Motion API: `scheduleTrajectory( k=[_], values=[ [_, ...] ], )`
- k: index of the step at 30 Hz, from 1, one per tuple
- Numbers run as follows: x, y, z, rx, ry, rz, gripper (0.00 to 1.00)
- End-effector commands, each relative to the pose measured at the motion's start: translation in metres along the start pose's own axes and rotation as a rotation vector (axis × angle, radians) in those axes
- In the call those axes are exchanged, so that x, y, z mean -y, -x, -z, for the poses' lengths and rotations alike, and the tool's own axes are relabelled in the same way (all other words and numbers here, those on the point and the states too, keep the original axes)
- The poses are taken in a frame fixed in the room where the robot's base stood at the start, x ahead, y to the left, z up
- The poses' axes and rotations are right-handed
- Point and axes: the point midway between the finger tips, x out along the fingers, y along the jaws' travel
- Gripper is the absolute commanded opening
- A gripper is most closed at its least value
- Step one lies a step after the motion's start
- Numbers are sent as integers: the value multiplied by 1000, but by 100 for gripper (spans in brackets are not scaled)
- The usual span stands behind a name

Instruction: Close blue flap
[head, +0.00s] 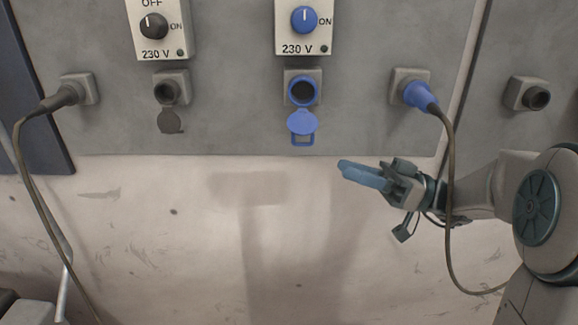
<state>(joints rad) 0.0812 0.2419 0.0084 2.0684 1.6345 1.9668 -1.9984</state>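The blue flap (302,125) hangs open below the round blue socket (303,90) in the middle of the grey panel. The flap has a loop-shaped tab at its bottom end, and the dark socket opening is uncovered. My gripper (342,168) is below and to the right of the flap, apart from it, with its blue-grey fingers pointing left. The fingers appear close together and overlap in this view, so I cannot tell whether they are open or shut. I see nothing held at the fingertips.
A blue plug (418,96) with a hanging cable (449,200) is right of the socket; the cable passes close to my arm. A grey flap (170,122) hangs under a dark socket (167,91) at left. A blue knob (304,19) sits above. The wall below the flap is clear.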

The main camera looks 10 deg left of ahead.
Motion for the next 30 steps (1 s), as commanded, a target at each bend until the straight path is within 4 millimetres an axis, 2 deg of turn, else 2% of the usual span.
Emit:
scheduleTrajectory(
  k=[3, 8, 13, 24, 30],
  values=[
    [-8, 7, 1, -65, 81, 5, 28],
    [-9, -1, 6, -82, 107, 7, 28],
    [-8, -24, 7, -80, 103, 9, 28],
    [-7, -101, 13, -79, 102, 8, 28],
    [-8, -124, 15, -79, 103, 6, 28]
  ],
)
